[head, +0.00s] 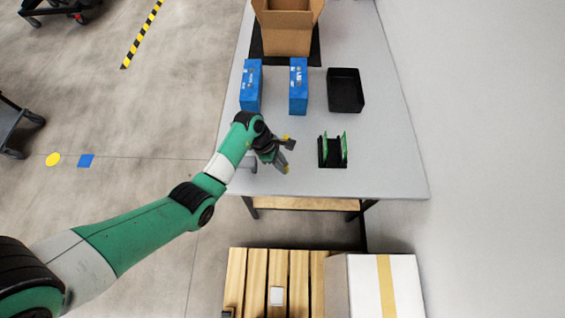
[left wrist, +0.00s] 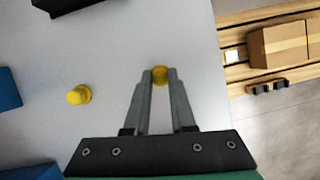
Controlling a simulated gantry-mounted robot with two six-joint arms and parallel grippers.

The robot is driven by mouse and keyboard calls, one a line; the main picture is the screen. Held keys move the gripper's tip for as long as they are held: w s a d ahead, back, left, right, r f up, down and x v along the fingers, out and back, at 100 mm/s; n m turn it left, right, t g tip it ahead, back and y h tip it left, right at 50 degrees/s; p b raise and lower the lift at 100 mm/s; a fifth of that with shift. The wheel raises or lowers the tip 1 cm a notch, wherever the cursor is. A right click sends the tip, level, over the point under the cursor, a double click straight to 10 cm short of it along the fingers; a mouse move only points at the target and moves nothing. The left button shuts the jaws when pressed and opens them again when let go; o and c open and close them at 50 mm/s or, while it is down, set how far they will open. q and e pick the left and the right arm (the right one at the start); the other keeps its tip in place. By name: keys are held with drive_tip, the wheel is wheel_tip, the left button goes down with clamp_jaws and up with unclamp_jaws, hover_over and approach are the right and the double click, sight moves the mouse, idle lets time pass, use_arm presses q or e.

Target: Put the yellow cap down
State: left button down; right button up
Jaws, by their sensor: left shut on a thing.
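My left gripper (head: 284,167) reaches over the near part of the grey table. It is shut on a yellow cap (left wrist: 160,75), which sits between the fingertips in the left wrist view. In the head view this cap (head: 286,170) is a small yellow spot at the fingertips. I cannot tell whether it touches the table. A second yellow cap (left wrist: 79,94) stands on the table to the left of the fingers in the left wrist view. In the head view it (head: 287,138) shows just beyond the gripper, partly hidden. My right gripper is not in view.
A black rack with green boards (head: 332,152) stands right of the gripper. Two blue boxes (head: 250,86) (head: 298,86), a black tray (head: 345,91) and an open cardboard box (head: 287,28) are farther back. The table's near edge is close to the gripper; a pallet (head: 299,268) lies below.

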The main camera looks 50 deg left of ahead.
use_arm(q)
drive_tip(key=shift+r, duration=0.1)
drive_tip(key=shift+f, duration=0.2)
drive_tip(key=c, duration=0.8)
unclamp_jaws()
drive_tip(key=shift+o, duration=0.2)
drive_tip(key=shift+r, duration=0.15)
drive_tip(key=shift+a+r, duration=0.1)
drive_tip(key=shift+r, duration=0.3)
drive_tip(key=p+v, duration=0.4)
drive_tip(key=v, duration=0.7)
drive_tip(key=shift+a+p, duration=0.15)
drive_tip(key=shift+p, duration=0.15)
